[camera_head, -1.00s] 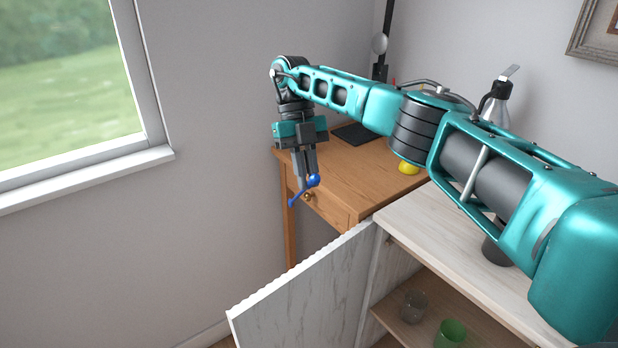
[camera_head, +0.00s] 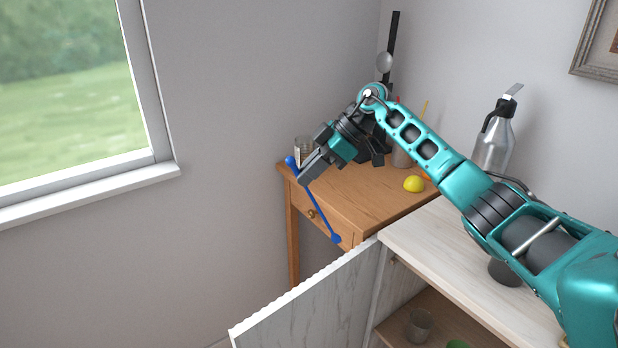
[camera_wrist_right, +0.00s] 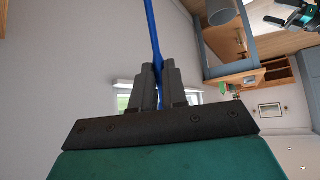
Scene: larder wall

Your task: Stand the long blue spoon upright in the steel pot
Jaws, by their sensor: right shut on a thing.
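The long blue spoon (camera_head: 322,213) is in my right gripper (camera_head: 307,177), which is shut on it near its upper end. The spoon hangs tilted in front of the wooden table's edge, its lower end to the right. In the right wrist view the blue shaft (camera_wrist_right: 153,35) runs up from between the closed fingers (camera_wrist_right: 159,80). I cannot single out the steel pot for certain. A greyish container (camera_head: 402,156) with thin coloured sticks stands on the table, partly behind my arm. A dark grey vessel (camera_head: 505,272) stands on the cabinet top, also partly hidden.
The wooden table (camera_head: 375,205) also holds a yellow lemon (camera_head: 413,184) and a glass (camera_head: 303,147). A silver bottle (camera_head: 493,145) stands farther right. The pale cabinet's open door (camera_head: 310,300) juts out below the spoon. A cup (camera_head: 418,326) stands on its inner shelf.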

